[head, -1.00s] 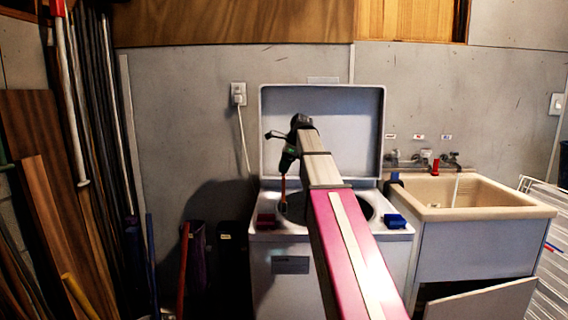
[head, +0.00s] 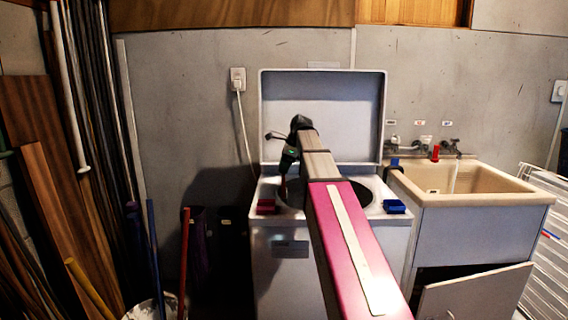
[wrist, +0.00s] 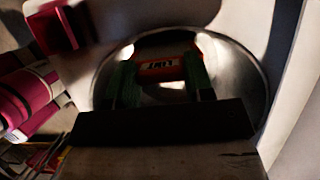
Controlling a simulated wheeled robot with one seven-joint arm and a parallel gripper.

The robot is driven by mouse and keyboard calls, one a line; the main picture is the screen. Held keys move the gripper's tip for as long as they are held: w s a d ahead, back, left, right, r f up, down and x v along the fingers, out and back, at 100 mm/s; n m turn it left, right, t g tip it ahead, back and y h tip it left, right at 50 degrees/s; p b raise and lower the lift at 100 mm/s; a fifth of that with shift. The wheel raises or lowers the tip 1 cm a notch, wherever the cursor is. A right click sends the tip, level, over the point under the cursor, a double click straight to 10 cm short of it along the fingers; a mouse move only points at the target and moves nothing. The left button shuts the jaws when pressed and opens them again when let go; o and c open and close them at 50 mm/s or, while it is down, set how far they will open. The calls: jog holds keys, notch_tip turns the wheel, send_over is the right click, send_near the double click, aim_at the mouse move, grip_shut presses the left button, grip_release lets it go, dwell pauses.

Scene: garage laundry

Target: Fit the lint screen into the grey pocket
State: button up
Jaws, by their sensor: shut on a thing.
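The lint screen (wrist: 165,70) is a red-orange piece with upside-down "LINT" lettering in the wrist view. My gripper (wrist: 158,76) has green fingers, one on each side of the screen, and is shut on it. Behind it is the round metal tub opening of the open-lidded washer (head: 261,238). In the head view, my gripper (head: 286,172) points down over the left part of the tub opening, and the screen shows only as a dark reddish sliver below it. I cannot make out the grey pocket in either view; the tub interior is dark and partly hidden by my arm.
A red block (head: 266,206) sits on the washer's left front top and a blue block (head: 395,206) on its right. The raised lid (head: 322,110) stands behind. A beige sink (head: 480,190) is at the right, with an open cabinet door (head: 475,293) below. Poles and boards crowd the left.

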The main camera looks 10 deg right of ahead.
aim_at(284, 181)
jog(key=shift+f, duration=3.3)
jog(key=o, duration=1.2)
jog(key=v, duration=1)
jog(key=shift+d+r, duration=0.2)
jog(key=shift+r, duration=0.15)
